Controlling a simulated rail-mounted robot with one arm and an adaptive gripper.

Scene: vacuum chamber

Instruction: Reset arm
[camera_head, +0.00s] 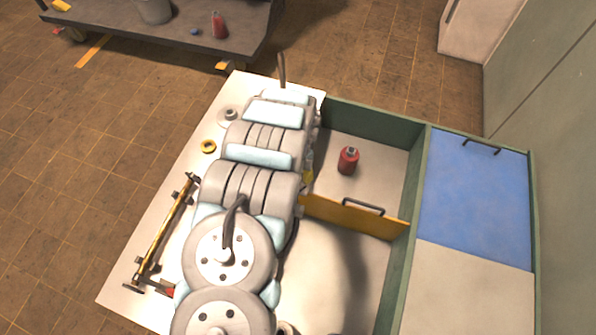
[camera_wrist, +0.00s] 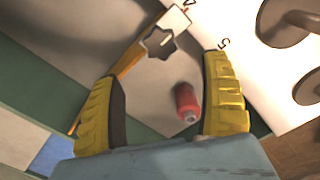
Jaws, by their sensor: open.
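My arm (camera_head: 262,165) stretches over the left part of the workbench in the head view, its grey links ending near the green-walled bin. My gripper (camera_wrist: 165,68) shows in the wrist view with its two yellow fingers spread wide and nothing held between them. In the head view the gripper is mostly hidden by my arm; only a bit of yellow shows at the bin's left wall. A red bottle (camera_head: 348,160) stands in the bin's upper compartment. It also shows in the wrist view (camera_wrist: 187,103), beyond the fingers and close to the right one in the picture.
A yellow divider (camera_head: 340,214) with a dark handle crosses the bin. A blue panel (camera_head: 475,185) lies to the right. A dark table (camera_head: 170,30) stands at upper left.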

